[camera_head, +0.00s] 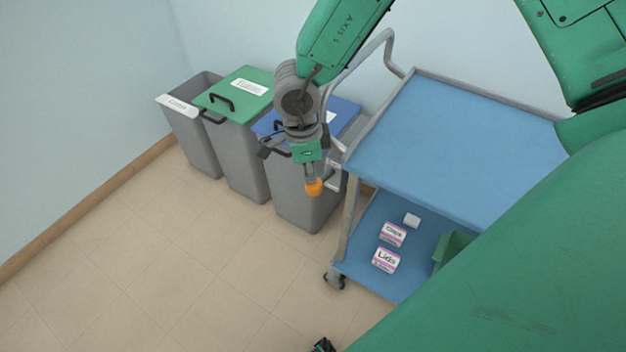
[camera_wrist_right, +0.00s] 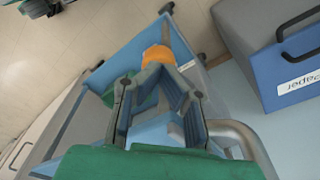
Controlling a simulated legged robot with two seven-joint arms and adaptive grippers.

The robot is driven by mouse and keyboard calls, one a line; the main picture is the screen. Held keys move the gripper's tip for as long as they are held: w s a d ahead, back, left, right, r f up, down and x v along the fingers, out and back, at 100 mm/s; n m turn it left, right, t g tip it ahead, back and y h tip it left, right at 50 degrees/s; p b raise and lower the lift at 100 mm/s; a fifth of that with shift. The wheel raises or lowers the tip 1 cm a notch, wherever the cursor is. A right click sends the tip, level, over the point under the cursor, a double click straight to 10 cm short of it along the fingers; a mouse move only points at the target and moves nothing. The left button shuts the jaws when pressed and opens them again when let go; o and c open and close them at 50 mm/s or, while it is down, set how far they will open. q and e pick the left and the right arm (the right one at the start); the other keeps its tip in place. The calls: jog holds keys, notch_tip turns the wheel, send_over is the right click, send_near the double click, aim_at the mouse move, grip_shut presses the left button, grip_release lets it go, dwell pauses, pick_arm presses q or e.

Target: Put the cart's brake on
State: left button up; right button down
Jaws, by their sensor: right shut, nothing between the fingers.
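The cart has a blue top shelf (camera_head: 455,140), a blue lower shelf (camera_head: 345,262), a bent grey handle (camera_head: 388,42) and a caster (camera_head: 334,280). An orange knob (camera_head: 314,188) is at its handle end, and it also shows in the wrist view (camera_wrist_right: 158,54). My right gripper (camera_head: 311,178) points down at the knob, shut and with nothing between its fingers. In the wrist view, its fingertips (camera_wrist_right: 155,68) meet at the near side of the knob. I cannot tell whether they touch it. The knob's lever is mostly hidden. My left gripper is not recognisable in either view.
Several bins stand along the wall: a grey one (camera_head: 194,135), one with a green lid (camera_head: 250,76) and one with a blue lid (camera_head: 343,108). On the lower shelf are two labelled boxes, Lids (camera_head: 386,260) among them, and a green container (camera_head: 452,248). The floor at left is clear.

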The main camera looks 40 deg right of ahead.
aim_at(309, 188)
jog(key=shift+f+b, duration=0.7)
jog(key=shift+f, duration=0.2)
pick_arm(q)
notch_tip(309, 188, down, 2)
jog(key=shift+f, duration=0.15)
pick_arm(e)
jog(key=shift+d, duration=0.1)
jog(key=shift+f+b, duration=0.55)
jog(key=shift+f, duration=1.2)
jog(key=shift+a+r+p, duration=0.2)
jog(key=shift+r+p, duration=0.1)
jog(key=shift+p, duration=0.15)
pick_arm(q)
jog(key=shift+s+r+p, duration=0.1)
jog(key=shift+r+p, duration=0.7)
jog(key=shift+p, duration=0.1)
pick_arm(e)
jog(key=w+a+r, duration=0.2)
jog(key=a+r, duration=0.1)
jog(key=r, duration=0.9)
jog(key=shift+a+r, duration=0.2)
jog(key=shift+r, duration=0.05)
